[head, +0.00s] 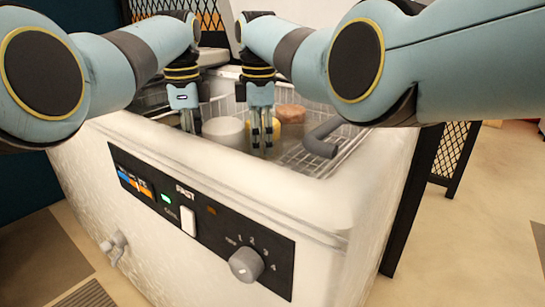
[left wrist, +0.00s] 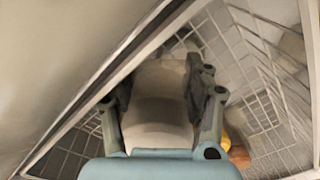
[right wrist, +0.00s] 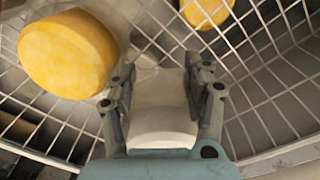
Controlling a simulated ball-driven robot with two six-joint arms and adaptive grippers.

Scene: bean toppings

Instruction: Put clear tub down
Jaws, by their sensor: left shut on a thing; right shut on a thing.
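A pale, whitish tub (head: 223,131) sits low in the wire basket between my two grippers in the head view; I cannot tell whether it is clear. My left gripper (head: 190,127) points down at its left, shut on a pale thing (left wrist: 157,108) that shows between the fingers in the left wrist view. My right gripper (head: 262,147) points down at the right, shut on a pale, rounded thing (right wrist: 162,112) in the right wrist view. I cannot tell whether both grippers hold the same tub. The held things' undersides are hidden.
A yellow round thing (right wrist: 65,53) lies beside the right gripper. A brown piece (head: 291,113) lies behind it in the basket.

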